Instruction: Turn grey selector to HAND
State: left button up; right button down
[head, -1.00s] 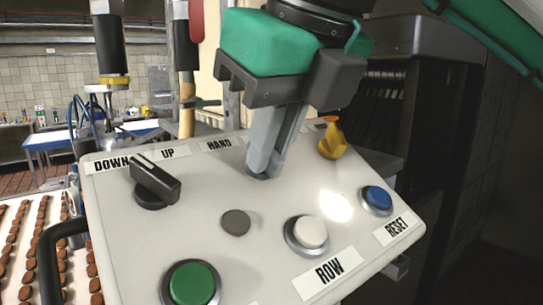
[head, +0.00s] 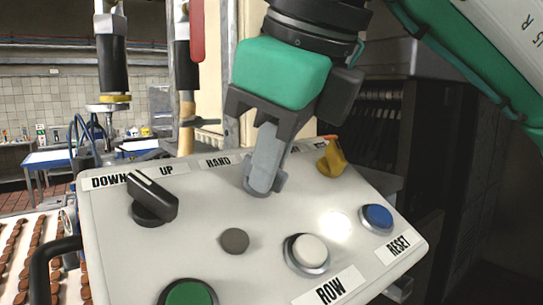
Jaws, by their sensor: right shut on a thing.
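The light control panel (head: 205,270) slopes across the lower middle of the head view. My right gripper (head: 262,182) comes down from above and is shut on the grey selector in the panel's upper row. The fingers hide nearly all of the selector, so I cannot read its pointing direction. The HAND label (head: 217,161) lies just left of the fingers. The label on the selector's other side is mostly hidden behind the gripper. My left gripper is not in view.
A black selector (head: 153,198) sits left, by DOWN and UP, and a yellow selector (head: 331,158) sits right. Below are a green button (head: 189,294), a white button (head: 308,252) and a blue button (head: 377,218). A dark machine (head: 460,190) stands behind on the right.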

jog(key=c, duration=1.5)
grip_release()
jog(key=shift+r, duration=0.1)
jog(key=b+v, duration=0.1)
jog(key=v, duration=1.2)
jog(key=shift+r, duration=0.3)
jog(key=shift+s, duration=0.15)
